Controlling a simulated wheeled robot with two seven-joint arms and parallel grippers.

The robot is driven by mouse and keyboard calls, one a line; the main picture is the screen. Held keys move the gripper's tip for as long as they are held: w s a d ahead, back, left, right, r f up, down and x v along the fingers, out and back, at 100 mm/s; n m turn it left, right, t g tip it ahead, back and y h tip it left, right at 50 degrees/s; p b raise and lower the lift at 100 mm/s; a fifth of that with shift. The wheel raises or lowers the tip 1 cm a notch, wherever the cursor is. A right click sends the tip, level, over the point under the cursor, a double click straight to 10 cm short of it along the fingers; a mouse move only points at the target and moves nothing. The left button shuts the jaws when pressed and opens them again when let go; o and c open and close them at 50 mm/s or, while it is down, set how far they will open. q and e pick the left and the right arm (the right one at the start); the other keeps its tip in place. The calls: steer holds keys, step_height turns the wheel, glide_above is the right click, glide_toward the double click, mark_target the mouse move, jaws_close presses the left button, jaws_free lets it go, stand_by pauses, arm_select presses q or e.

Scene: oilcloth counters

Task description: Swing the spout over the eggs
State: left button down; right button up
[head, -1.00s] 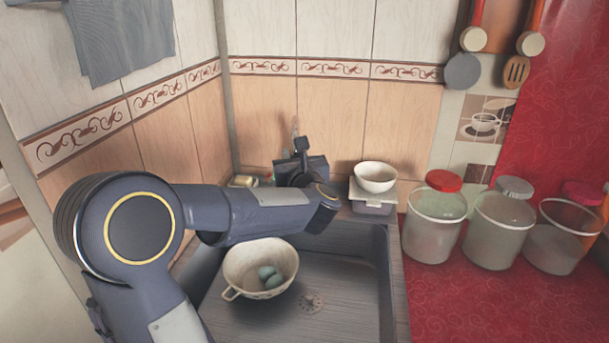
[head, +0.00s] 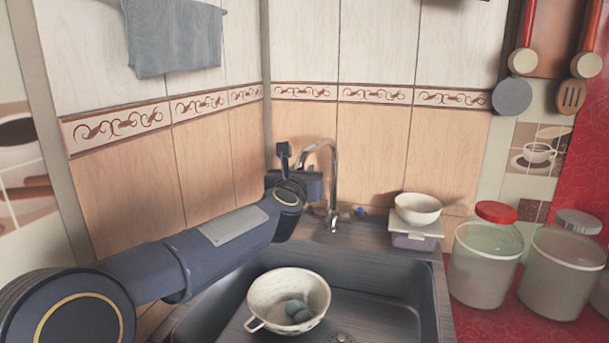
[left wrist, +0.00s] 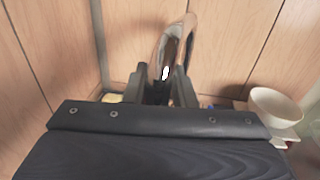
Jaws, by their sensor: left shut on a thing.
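The chrome spout (head: 334,160) rises behind the sink in a tall curve, upright, in the head view. My left gripper (head: 318,184) is behind and above the colander, at the spout. In the left wrist view the fingers (left wrist: 164,92) are shut on the spout (left wrist: 172,42), whose curve rises between and beyond them. The exact contact is partly hidden by the fingers. My right gripper is not in view.
The dark sink (head: 385,280) has free room right of the colander. A white bowl (head: 418,207) stands on a small scale-like box (head: 415,238) right of the spout. Lidded jars (head: 485,265) line the red counter at right. Tiled walls close the corner behind.

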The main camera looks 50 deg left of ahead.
arm_select(q)
steer(key=shift+s+a+r, duration=0.15)
steer(key=shift+a+r, duration=0.05)
steer(key=c, duration=1.3)
jaws_free()
steer(key=shift+o, duration=0.2)
steer(key=shift+f, duration=0.1)
steer(key=shift+d, duration=0.1)
steer(key=v, duration=0.7)
steer(key=shift+s+d+p, duration=0.25)
steer(key=shift+s+p, duration=0.05)
steer(key=shift+p, duration=0.15)
